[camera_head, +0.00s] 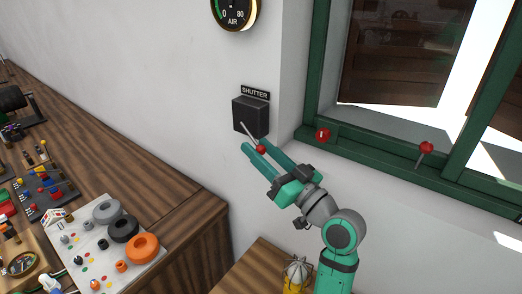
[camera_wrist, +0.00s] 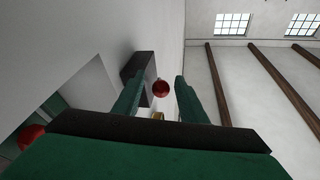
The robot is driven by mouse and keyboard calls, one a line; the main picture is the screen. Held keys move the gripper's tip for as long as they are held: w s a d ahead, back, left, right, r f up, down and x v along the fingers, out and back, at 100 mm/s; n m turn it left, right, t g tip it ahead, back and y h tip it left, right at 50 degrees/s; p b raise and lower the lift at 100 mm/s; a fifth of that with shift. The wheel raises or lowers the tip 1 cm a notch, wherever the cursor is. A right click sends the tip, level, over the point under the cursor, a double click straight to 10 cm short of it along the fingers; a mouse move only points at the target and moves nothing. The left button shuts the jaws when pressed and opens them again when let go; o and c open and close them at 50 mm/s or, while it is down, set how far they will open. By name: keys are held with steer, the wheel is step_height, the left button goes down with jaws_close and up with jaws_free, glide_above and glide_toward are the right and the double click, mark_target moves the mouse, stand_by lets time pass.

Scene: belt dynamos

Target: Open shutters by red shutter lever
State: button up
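The shutter lever (camera_head: 252,137) is a thin grey rod with a red ball knob (camera_head: 261,149), pointing down to the right from a black wall box (camera_head: 250,115) under a SHUTTER label (camera_head: 255,92). My gripper (camera_head: 256,146) is open at the lever, its two green fingers on either side of the red knob. In the wrist view the red knob (camera_wrist: 161,88) shows between the fingertips, with a gap on both sides. Brown shutters (camera_head: 397,65) stand behind the window glass, with a bright gap between them.
The green window frame (camera_head: 390,163) with red knobs (camera_head: 426,147) is right of the box. A wooden workbench (camera_head: 130,170) with a control panel and several small parts is at left. A gauge (camera_head: 233,12) hangs above.

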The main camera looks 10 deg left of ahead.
steer(key=v, duration=1.1)
steer(key=shift+r, duration=0.1)
